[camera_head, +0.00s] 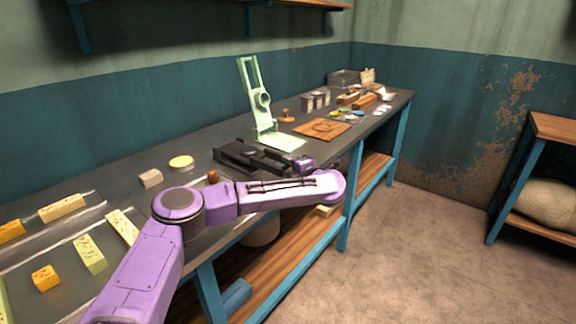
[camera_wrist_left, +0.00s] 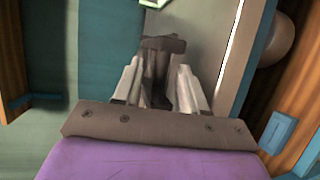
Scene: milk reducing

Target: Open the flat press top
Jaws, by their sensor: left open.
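The black flat press (camera_head: 238,154) lies low and closed on the dark workbench, behind my left forearm. My left gripper shows in the head view only as a small purple wrist part beside the right end of the press; its fingers are hard to make out there. In the left wrist view, the two pale fingers of my left gripper (camera_wrist_left: 158,68) are spread apart. A dark handle-like bar (camera_wrist_left: 163,44), apparently part of the press, stands between and just beyond the fingertips. I cannot tell whether they touch it. My right gripper is not in view.
A pale green upright frame on a flat base (camera_head: 250,90) stands just behind the press. A wooden board (camera_head: 321,130) and several small items lie further right. Cheese blocks (camera_head: 62,207) lie at the left. The bench's front edge (camera_head: 375,140) runs close by my arm.

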